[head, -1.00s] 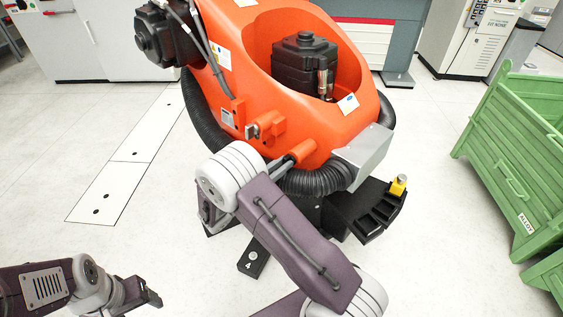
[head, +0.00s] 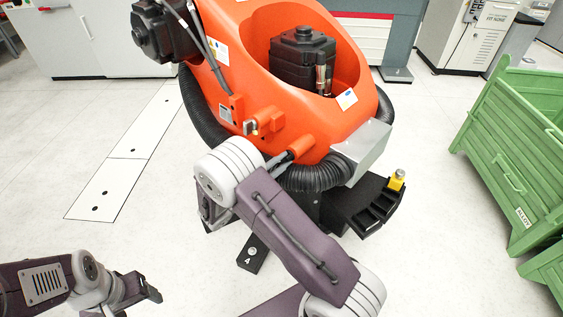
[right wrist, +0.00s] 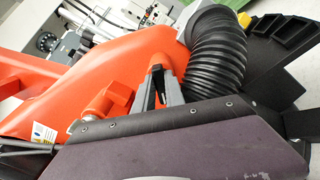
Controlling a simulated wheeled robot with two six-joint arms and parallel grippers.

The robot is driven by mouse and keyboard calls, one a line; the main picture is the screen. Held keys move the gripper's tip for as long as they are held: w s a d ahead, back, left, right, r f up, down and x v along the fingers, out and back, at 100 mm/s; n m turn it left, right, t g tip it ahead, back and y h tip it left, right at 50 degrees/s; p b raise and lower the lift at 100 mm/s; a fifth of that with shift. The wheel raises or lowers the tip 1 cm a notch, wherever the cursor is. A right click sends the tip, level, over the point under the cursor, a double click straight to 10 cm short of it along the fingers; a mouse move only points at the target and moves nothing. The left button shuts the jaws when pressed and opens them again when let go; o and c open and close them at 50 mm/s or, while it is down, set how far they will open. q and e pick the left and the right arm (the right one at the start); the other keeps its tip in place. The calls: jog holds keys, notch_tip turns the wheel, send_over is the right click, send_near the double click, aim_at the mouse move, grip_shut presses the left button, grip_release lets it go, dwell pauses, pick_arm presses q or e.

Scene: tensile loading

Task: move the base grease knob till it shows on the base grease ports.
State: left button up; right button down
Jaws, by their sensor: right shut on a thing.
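My right gripper (head: 279,160) reaches from behind its white joint to an orange protruding part (head: 303,148) on the orange machine, beside the black ribbed hose. In the right wrist view its grey fingers (right wrist: 158,90) stand on either side of that part, shut on what appears to be the base grease knob, mostly hidden between them. Up and left is a small fitting (head: 250,127) with a dark end, possibly the base grease ports; I cannot confirm this. My left gripper (head: 148,287) is low at the left, clear of the machine; its opening is unclear.
The black ribbed hose (head: 315,177) and a grey box (head: 367,150) are close right of my right gripper. A yellow piece (head: 397,180) stands on the black slotted base (head: 365,222). Green crates (head: 510,160) stand at the right. The floor at left is open.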

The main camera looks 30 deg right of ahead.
jog(key=shift+m, duration=0.3)
jog(key=shift+f, duration=0.1)
jog(key=c, duration=1.4)
grip_release()
jog(key=shift+s+a, duration=0.1)
jog(key=shift+a, duration=0.15)
jog(key=p+v, duration=0.3)
jog(key=v, duration=0.5)
jog(key=shift+s+a, duration=0.15)
jog(key=shift+a, duration=0.1)
jog(key=shift+d, duration=0.1)
